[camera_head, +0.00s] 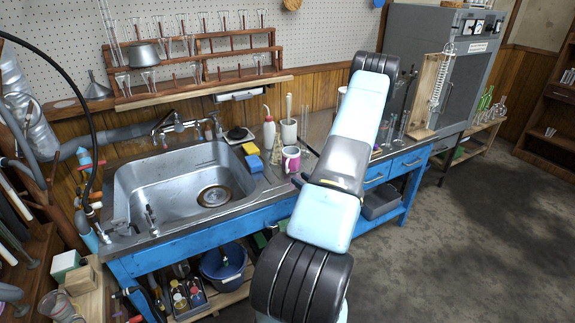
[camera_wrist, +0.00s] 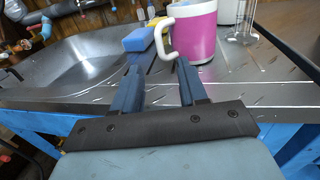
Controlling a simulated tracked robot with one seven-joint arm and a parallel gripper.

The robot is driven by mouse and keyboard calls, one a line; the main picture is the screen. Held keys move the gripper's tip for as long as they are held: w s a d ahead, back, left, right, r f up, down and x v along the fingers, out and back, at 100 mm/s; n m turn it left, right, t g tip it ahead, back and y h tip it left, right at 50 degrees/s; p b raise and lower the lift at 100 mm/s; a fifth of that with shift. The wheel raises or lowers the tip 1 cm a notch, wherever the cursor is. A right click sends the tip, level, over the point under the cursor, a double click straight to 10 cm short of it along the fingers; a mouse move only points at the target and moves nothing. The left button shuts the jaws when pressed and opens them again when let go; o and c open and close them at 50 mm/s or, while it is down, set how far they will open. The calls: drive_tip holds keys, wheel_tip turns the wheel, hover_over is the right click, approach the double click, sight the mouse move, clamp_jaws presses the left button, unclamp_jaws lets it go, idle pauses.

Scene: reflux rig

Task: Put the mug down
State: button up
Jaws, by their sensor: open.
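The mug (camera_wrist: 194,32) is white with a broad pink band and stands upright on the metal counter to the right of the sink. Its white handle (camera_wrist: 166,38) points left toward my gripper in the wrist view. The mug (camera_head: 291,160) also shows in the head view, just left of my arm. My gripper (camera_wrist: 158,75) is open, with its two fingers apart and the handle just beyond the fingertips. I cannot tell whether a finger touches the handle. In the head view my arm hides the gripper.
The sink (camera_head: 180,185) lies left of the mug. A blue sponge (camera_wrist: 139,39) and a yellow one (camera_head: 251,148) lie by the sink's edge. A wash bottle (camera_head: 269,132) and glassware stand behind. The counter's front strip is clear.

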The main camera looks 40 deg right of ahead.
sight(290, 171)
drive_tip(key=shift+w+d+r, duration=0.1)
drive_tip(key=shift+w+r, duration=0.05)
drive_tip(key=shift+w, duration=1.65)
drive_tip(key=shift+w+d+r, duration=0.1)
drive_tip(key=shift+w+r, duration=0.05)
drive_tip(key=shift+w, duration=1.65)
clamp_jaws()
